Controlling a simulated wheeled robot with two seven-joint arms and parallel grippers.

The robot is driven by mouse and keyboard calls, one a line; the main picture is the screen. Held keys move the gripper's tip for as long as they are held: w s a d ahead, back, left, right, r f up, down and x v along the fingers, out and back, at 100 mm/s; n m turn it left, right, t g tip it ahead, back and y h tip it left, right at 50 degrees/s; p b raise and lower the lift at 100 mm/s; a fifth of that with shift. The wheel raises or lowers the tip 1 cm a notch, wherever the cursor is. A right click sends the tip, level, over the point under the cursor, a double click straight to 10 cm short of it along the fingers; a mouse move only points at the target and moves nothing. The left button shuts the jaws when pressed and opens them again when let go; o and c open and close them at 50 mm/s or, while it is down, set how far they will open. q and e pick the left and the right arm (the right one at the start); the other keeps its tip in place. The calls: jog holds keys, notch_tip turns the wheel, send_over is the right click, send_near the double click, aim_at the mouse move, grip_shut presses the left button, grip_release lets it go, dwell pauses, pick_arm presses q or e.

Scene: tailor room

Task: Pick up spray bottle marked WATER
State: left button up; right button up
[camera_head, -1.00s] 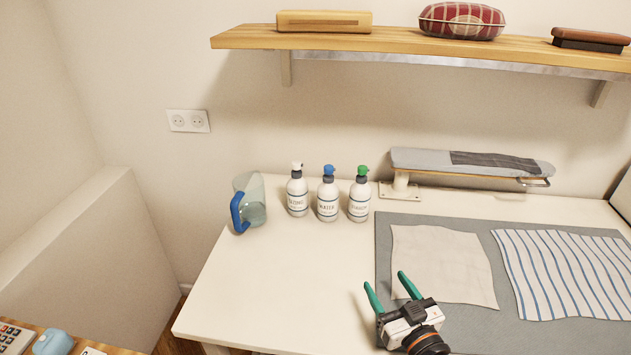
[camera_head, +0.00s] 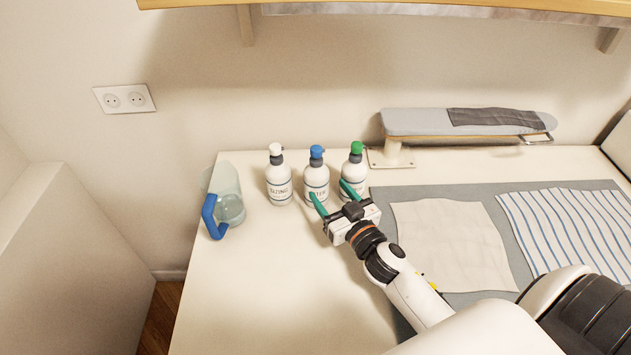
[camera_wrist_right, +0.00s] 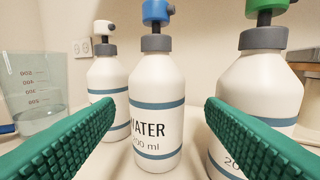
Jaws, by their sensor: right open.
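The spray bottle marked WATER (camera_head: 316,178) is white with a blue head and stands upright in the middle of a row of three on the table. Its label partly shows in the right wrist view (camera_wrist_right: 157,112), between the fingers. My right gripper (camera_head: 331,199) is open and empty, in front of the WATER bottle and the green-headed bottle (camera_head: 354,171). In the wrist view the right finger overlaps the green-headed bottle. The white-headed bottle (camera_head: 278,182) stands to the left of the WATER bottle. My left gripper is not in view.
A clear measuring jug with a blue handle (camera_head: 209,216) stands left of the bottles. A small ironing board (camera_head: 420,122) stands at the right behind a grey mat (camera_head: 384,197) with cloths. A wooden shelf (camera_head: 400,8) hangs above. The front left of the table (camera_head: 240,290) is clear.

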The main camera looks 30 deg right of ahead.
aim_at(323, 184)
jog(key=shift+w, duration=0.75)
jog(key=w, duration=0.1)
jog(key=w+p, duration=0.1)
jog(key=w, duration=0.1)
jog(key=w+r, duration=0.1)
jog(key=shift+w+a+p, duration=0.2)
jog(key=shift+a+p, duration=0.05)
jog(key=shift+p, duration=0.15)
jog(key=shift+w+f, duration=0.15)
jog(key=shift+w, duration=0.25)
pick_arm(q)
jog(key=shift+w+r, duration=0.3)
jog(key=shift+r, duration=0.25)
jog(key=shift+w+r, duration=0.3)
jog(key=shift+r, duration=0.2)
pick_arm(e)
jog(key=shift+s, duration=0.1)
